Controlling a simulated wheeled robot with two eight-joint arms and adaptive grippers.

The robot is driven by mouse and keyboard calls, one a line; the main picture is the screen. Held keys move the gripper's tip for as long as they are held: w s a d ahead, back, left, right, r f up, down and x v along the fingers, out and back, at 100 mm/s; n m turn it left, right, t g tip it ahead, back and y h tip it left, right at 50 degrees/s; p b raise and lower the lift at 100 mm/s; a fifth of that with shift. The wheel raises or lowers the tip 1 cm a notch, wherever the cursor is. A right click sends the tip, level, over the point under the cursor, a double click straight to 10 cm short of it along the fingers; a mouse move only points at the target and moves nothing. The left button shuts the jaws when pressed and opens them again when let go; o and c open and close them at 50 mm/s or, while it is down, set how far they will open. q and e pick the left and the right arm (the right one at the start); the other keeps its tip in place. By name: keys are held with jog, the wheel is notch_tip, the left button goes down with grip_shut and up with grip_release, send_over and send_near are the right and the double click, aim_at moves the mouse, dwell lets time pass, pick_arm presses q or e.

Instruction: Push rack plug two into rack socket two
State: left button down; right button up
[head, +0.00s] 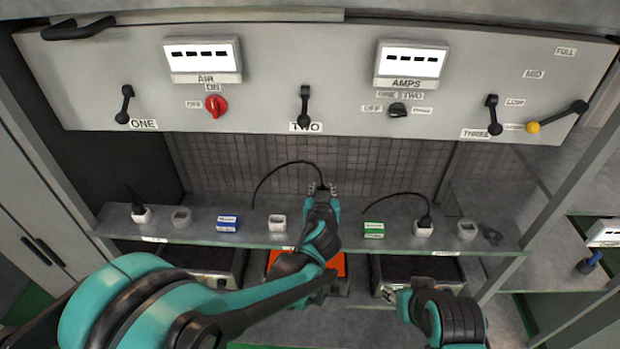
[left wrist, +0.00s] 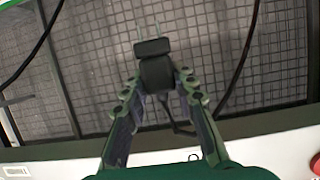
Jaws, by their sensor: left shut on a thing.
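My left gripper (head: 322,188) is raised over the rack shelf, in front of the tiled back wall. In the left wrist view its two fingers (left wrist: 160,90) are shut on a dark plug (left wrist: 153,65), with thin prongs pointing up in the picture. A black cable (head: 268,177) arcs to this gripper from the left. A white socket (head: 277,222) with no plug in it stands on the shelf left of the gripper. The forearm hides the shelf just right of it. No number is readable on these sockets. My right gripper (head: 392,296) is low, before the shelf; its jaw opening is unclear.
The shelf (head: 340,238) also holds a blue block (head: 227,223), a green block (head: 374,230) and empty grey sockets (head: 181,217) (head: 467,230). Cabled plugs stand in white sockets at left (head: 141,214) and right (head: 423,227). A lever panel (head: 260,100) overhangs the back.

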pick_arm(q)
jog(key=shift+s+d, duration=0.35)
jog(key=shift+d, duration=0.2)
jog(key=shift+w+a+f, duration=0.1)
jog(key=shift+w+a, duration=0.1)
jog(key=shift+a, duration=0.1)
jog(key=shift+f+b, duration=0.1)
jog(key=shift+b, duration=0.3)
jog(key=shift+s+d+f+b, duration=0.1)
jog(key=shift+f+b, duration=0.45)
jog(key=shift+b, duration=0.05)
notch_tip(320, 180, down, 4)
jog(key=b, duration=0.3)
jog(key=shift+r, duration=0.25)
jog(key=shift+f+b, duration=0.4)
jog(key=shift+b, duration=0.1)
pick_arm(e)
notch_tip(320, 180, down, 6)
jog(key=shift+s+d, duration=0.2)
jog(key=shift+d, duration=0.1)
pick_arm(q)
jog(key=shift+b, duration=0.45)
pick_arm(e)
jog(key=shift+f, duration=0.45)
